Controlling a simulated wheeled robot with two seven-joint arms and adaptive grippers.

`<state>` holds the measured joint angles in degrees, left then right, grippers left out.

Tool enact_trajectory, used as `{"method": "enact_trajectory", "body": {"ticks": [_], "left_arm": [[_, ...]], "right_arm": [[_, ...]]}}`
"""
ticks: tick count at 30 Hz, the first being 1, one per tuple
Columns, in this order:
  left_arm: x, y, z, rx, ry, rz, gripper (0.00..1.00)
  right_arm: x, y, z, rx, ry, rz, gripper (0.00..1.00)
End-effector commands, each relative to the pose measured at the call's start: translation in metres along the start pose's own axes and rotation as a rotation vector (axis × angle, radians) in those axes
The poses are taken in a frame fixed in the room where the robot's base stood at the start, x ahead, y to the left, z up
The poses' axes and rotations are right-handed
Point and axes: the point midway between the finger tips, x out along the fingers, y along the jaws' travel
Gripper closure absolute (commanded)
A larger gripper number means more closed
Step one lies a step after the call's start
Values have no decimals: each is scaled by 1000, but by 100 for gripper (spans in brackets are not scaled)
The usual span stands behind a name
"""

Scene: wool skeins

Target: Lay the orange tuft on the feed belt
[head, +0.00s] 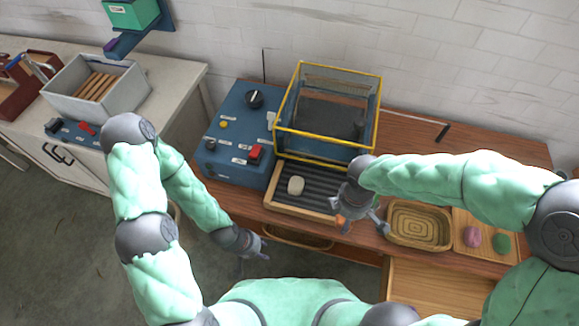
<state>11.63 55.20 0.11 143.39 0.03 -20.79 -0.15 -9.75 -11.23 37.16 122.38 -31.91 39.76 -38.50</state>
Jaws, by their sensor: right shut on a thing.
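The orange tuft (341,219) is small and mostly hidden by my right gripper (346,214). That gripper is shut on it, over the front right corner of the feed belt. The feed belt (317,193) is a dark ribbed strip in a wooden frame, in front of the yellow-edged guard. I cannot tell whether the tuft touches the belt or its frame. A cream tuft (296,185) lies on the belt's left part. My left gripper (264,250) is low, in front of the bench and off the belt; its jaw opening is too small to read.
A woven basket (419,226) stands right of my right gripper. Beside it a wooden tray (487,216) holds a pink tuft (472,237) and a green tuft (501,243). A blue control box (233,135) stands left of the belt. The yellow-edged guard (327,140) rises behind it.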

Motion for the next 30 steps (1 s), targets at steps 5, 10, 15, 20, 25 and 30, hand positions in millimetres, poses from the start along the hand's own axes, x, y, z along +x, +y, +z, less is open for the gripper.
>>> {"method": "enact_trajectory", "body": {"ticks": [5, 10, 15, 20, 25, 30], "left_arm": [[0, 0, 1, 1, -3, 0, 60], [8, -3, 1, 1, -4, 0, 60], [15, -5, 1, 1, -3, 0, 60], [23, -8, 0, 0, -2, 0, 60], [30, -10, 0, 0, -2, 0, 60], [32, -11, 0, 0, -2, 0, 60]], "right_arm": [[2, 4, -2, 10, -1, -2, 52], [19, 34, -14, 11, -1, -2, 52], [34, 67, -27, 10, -1, -2, 52], [58, 92, -37, 10, -2, -3, 52], [81, 111, -45, 10, -1, -1, 52], [90, 120, -48, 10, 0, 0, 52]]}}
